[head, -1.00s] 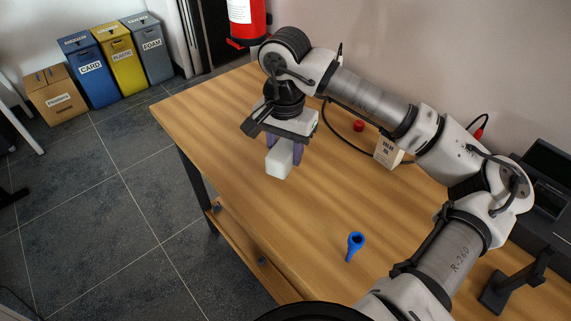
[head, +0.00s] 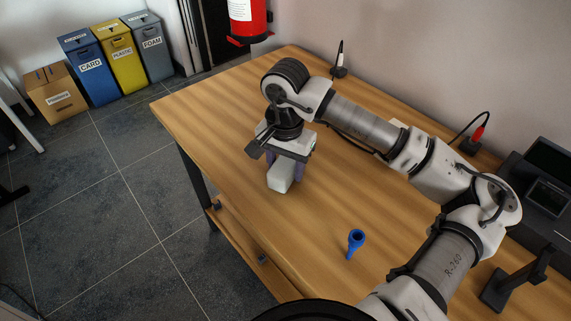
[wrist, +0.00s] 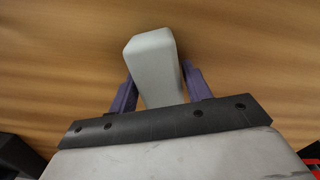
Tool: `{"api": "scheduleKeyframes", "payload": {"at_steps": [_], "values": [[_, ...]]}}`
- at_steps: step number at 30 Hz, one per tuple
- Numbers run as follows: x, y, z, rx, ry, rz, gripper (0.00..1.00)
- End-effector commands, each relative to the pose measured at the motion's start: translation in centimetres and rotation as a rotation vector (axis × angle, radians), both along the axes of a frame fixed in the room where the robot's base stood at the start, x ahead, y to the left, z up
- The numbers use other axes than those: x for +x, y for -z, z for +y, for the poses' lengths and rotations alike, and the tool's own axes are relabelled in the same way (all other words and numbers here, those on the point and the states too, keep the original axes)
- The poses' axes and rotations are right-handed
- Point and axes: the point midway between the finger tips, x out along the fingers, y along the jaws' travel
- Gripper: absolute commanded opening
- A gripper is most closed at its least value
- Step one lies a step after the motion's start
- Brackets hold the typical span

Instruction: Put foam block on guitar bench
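The foam block (head: 281,177) is a pale grey-white block between the purple fingers of my gripper (head: 284,165). In the wrist view the foam block (wrist: 155,65) lies between both fingers of my gripper (wrist: 160,85), which appear to press on its sides. The block is low over the wooden bench top (head: 230,130), left of its middle; I cannot tell whether its underside touches the wood. The bench top also fills the background of the wrist view (wrist: 60,60). No label shows that this is the guitar bench.
A blue funnel-shaped piece (head: 356,243) stands on the bench front. A small dark stand with a pen-like tool (head: 339,70) is at the back. Dark equipment (head: 545,195) is at the right. Labelled bins (head: 93,80) stand on the floor. The front middle of the bench is mostly clear.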

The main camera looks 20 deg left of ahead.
Motion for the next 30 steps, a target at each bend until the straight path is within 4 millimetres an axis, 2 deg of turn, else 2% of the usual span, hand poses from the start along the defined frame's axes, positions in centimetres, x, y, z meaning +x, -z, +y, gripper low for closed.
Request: {"api": "scheduleKeyframes", "payload": {"at_steps": [1,3,11,15,17,24,30], "values": [[0.0,-0.1,0.0,0.0,0.0,0.0,0.56],[0.0,-0.1,0.0,0.0,0.0,0.0,0.62],[0.0,-0.1,0.0,0.0,0.0,0.0,0.62],[0.0,-0.8,0.0,0.0,0.0,-0.001,0.62],[0.1,-1.6,0.0,-0.001,0.0,-0.004,0.62],[0.1,-7.0,0.0,-0.001,0.001,-0.004,0.62],[0.1,-10.6,0.0,-0.001,0.001,-0.003,0.62]]}}
